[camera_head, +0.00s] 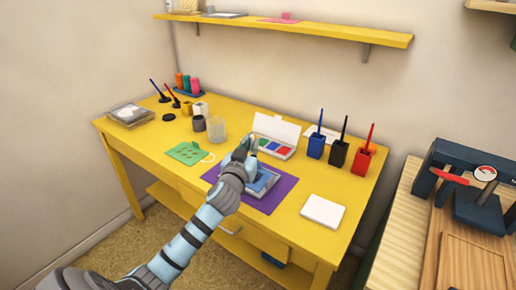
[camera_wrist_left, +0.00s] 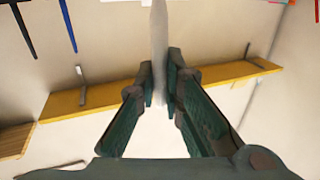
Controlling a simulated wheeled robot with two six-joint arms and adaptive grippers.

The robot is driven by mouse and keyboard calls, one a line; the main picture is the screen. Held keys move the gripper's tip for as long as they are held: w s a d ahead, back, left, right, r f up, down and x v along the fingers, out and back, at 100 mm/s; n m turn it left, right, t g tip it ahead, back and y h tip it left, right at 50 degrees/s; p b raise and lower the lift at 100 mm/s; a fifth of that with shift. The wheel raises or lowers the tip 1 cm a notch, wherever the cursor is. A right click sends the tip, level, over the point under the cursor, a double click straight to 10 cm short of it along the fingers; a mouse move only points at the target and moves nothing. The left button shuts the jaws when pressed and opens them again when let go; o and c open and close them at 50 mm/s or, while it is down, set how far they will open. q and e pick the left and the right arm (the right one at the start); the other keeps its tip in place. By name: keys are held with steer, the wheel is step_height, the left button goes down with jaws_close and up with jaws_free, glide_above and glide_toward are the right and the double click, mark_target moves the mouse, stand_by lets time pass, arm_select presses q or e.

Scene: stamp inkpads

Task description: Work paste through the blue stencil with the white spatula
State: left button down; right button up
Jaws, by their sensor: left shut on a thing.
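The blue stencil (camera_head: 263,182) lies on a purple mat (camera_head: 281,193) near the front of the yellow table, partly covered by my left arm. My left gripper (camera_head: 249,144) is above the back edge of the mat. In the left wrist view, its two dark green fingers (camera_wrist_left: 160,85) are shut on a pale, narrow piece, the white spatula (camera_wrist_left: 159,40), which runs up out of the frame. The spatula's far end is hidden, and I cannot tell whether it touches the stencil. My right gripper is not in view.
An open palette (camera_head: 277,137) stands behind the mat. Blue, black and red holders (camera_head: 338,152) with tools stand to the right. A white block (camera_head: 323,211) lies front right. A green card (camera_head: 188,152) lies to the left, with cups (camera_head: 216,128) behind it.

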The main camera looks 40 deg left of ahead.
arm_select(q)
steer(key=d+r+p, duration=0.3)
steer(key=r+p, duration=0.5)
steer(key=shift+d, duration=0.4)
stand_by(0.6)
steer(key=shift+a, duration=0.1)
